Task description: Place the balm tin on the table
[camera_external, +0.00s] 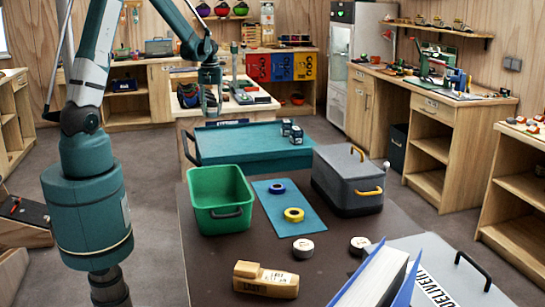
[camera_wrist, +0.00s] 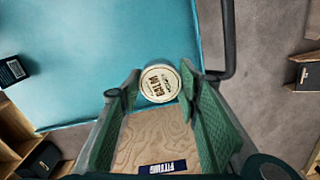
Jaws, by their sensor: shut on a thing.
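My gripper (camera_wrist: 162,92) is shut on a round tin with a cream lid and dark print, the balm tin (camera_wrist: 158,80), between its two green fingertips. In the wrist view the tin shows against the edge of a teal surface (camera_wrist: 110,45). In the external view my gripper (camera_external: 211,108) hangs at the far end of the teal cart top (camera_external: 240,146), by a wooden table (camera_external: 190,112); the tin is too small to make out there. A dark table (camera_external: 240,258) stands in front.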

